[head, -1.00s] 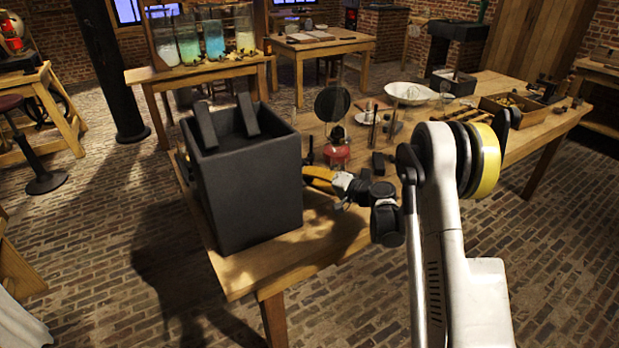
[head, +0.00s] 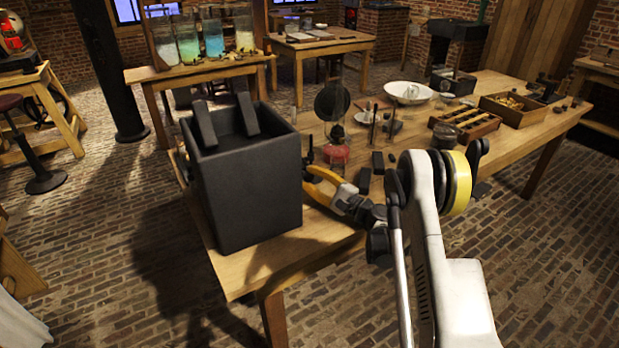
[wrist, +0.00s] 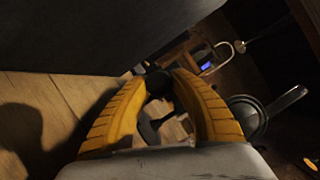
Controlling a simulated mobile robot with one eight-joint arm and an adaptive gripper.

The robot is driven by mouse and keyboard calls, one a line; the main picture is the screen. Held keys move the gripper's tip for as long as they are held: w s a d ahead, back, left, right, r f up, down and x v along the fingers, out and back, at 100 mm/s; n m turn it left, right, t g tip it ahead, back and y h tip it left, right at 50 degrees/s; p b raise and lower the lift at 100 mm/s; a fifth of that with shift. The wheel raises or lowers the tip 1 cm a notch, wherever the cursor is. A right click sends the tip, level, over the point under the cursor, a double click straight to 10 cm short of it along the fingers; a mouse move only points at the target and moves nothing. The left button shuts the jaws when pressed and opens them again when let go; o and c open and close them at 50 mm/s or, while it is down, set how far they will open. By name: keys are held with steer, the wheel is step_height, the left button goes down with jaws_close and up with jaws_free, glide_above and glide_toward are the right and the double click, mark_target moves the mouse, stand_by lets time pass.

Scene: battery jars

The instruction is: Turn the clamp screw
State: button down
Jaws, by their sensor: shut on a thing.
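The large dark box-shaped jar (head: 250,190) stands upright on the near left end of the wooden table. Two dark slabs stick up out of its open top. My yellow-fingered gripper (head: 309,176) is at the jar's right side, low and close to its wall. In the wrist view, my gripper's fingertips (wrist: 160,80) close on a small dark rounded knob (wrist: 158,83), which looks like the clamp screw. The rest of the screw is hidden behind the fingertips. In the wrist view the jar's dark wall (wrist: 90,35) fills the upper left.
A lamp with a red base (head: 336,153) stands close behind my gripper. Small dark blocks (head: 363,180) lie to its right. A white bowl (head: 408,93) and a wooden tray (head: 515,112) are farther back. Bare tabletop (head: 290,250) lies in front.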

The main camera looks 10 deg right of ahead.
steer(key=shift+m+t, duration=0.3)
steer(key=shift+m, duration=0.3)
steer(key=c, duration=1.1)
jaws_free()
steer(key=shift+o, duration=0.2)
steer(key=r, duration=0.9)
steer(key=shift+d+r, duration=0.2)
steer(key=shift+r, duration=0.15)
steer(key=shift+a+r, duration=0.1)
steer(key=shift+r, duration=0.05)
